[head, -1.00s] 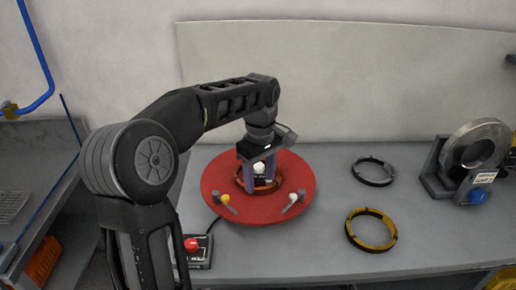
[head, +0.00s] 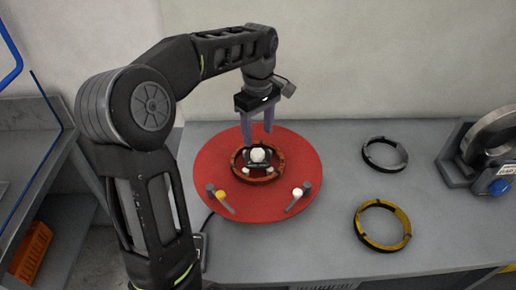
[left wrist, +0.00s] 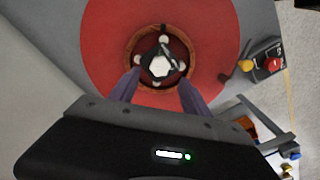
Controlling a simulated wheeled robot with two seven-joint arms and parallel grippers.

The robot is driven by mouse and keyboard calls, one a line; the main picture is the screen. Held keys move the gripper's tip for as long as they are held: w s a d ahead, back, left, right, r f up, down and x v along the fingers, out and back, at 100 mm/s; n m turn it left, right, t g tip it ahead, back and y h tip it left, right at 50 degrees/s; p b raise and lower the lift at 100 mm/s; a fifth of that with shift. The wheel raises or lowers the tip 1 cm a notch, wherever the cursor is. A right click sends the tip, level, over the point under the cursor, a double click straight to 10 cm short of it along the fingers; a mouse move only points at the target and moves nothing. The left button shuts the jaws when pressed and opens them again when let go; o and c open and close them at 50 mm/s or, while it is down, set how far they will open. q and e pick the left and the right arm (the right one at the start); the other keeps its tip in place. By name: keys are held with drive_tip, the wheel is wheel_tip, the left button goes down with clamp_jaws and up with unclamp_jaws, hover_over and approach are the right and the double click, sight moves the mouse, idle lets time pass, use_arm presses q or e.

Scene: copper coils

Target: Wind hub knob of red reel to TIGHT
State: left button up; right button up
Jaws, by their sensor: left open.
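The red reel (head: 224,165) is a flat disc lying on the grey table, with a copper-coloured ring (head: 276,176) around its centre. The hub knob (head: 258,155) is a white cap in the middle, on a dark label plate; it also shows in the left wrist view (left wrist: 160,66). My left gripper (head: 257,140) points down just behind the knob, with its two purple fingers spread and nothing between them. In the left wrist view the fingers (left wrist: 158,85) reach toward the ring, apart from the knob. I cannot read the knob's setting. My right gripper is out of view.
Two small levers, yellow-tipped (head: 221,195) and white-tipped (head: 298,193), stand on the reel's front. A black coil (head: 385,154) and a yellow coil (head: 383,225) lie to the right. A metal reel on a stand (head: 490,150) is at far right. A wall stands behind.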

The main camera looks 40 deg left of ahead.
sight(258, 152)
use_arm(q)
wheel_tip(258, 152, down, 8)
drive_tip(key=shift+r+p, duration=0.25)
drive_tip(key=shift+p, duration=0.4)
drive_tip(key=shift+c, duration=0.5)
clamp_jaws()
